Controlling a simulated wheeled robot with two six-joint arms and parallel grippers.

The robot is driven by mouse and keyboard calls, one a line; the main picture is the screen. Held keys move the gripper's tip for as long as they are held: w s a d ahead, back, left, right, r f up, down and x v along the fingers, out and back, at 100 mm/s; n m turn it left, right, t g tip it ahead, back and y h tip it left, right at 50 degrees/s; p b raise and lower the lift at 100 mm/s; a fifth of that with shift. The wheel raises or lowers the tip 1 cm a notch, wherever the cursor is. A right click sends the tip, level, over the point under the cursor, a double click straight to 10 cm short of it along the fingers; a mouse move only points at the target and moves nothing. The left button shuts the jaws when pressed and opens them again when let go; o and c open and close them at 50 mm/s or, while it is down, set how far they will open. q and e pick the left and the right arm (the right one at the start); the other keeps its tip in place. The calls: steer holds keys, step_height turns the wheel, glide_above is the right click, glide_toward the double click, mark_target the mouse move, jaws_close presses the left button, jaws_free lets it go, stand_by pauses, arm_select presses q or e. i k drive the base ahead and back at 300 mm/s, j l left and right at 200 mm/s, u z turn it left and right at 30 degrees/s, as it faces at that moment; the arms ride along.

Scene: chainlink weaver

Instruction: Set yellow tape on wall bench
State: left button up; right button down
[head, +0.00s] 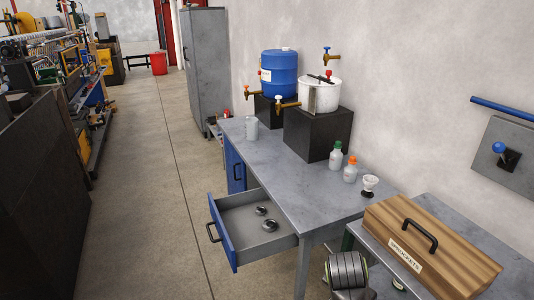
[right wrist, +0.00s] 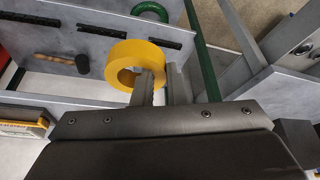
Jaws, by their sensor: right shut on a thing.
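The yellow tape (right wrist: 136,62) is a thick ring, seen in the right wrist view at the fingertips. My right gripper (right wrist: 160,86) is shut on the tape's ring at its right side. A grey surface shows below and behind the tape; its height above that surface is hard to tell. In the head view a grey bench (head: 282,178) stands along the wall, with an open blue-fronted drawer (head: 240,222).
On the bench stand a black block with a white pot (head: 320,95), a blue drum (head: 279,72), a grey cup (head: 251,128), two bottles (head: 350,170) and a small white cup (head: 369,186). A wooden box (head: 425,250) sits at right. The bench's front middle is clear.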

mark_target(305, 195)
steer(key=i, duration=1.95)
